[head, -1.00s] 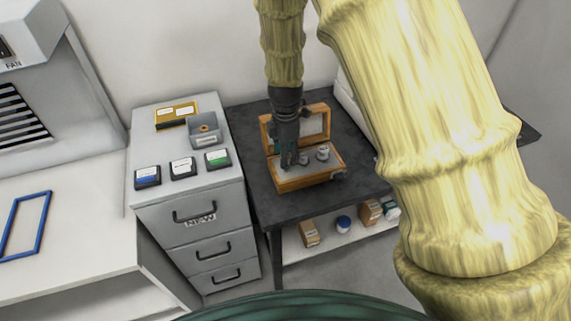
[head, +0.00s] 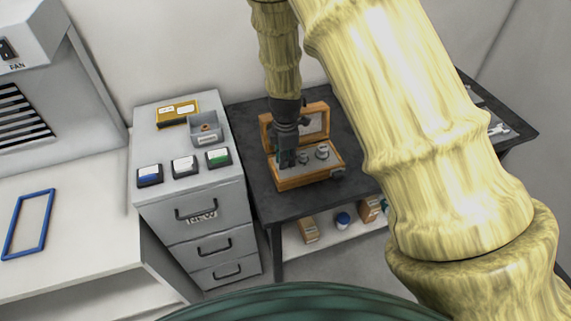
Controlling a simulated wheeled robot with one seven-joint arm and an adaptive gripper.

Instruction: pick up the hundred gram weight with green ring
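An open wooden weight box (head: 310,178) with its lid raised at the back stands on the dark table. Two grey metal weights show in it: a smaller one (head: 303,158) just right of my gripper, and a larger one (head: 322,152) further right. No green ring can be made out clearly on either, so I cannot tell which is the hundred gram weight. My gripper (head: 287,163) points down into the left part of the box. Its fingers are dark and small in the picture, and whether they are open or hold anything is hidden.
A grey drawer cabinet (head: 200,252) left of the dark table (head: 268,204) carries a grey bin (head: 206,128), a yellow case (head: 177,113) and several labelled blocks. Wrenches (head: 497,129) lie at the table's right. My yellow arm covers much of the table.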

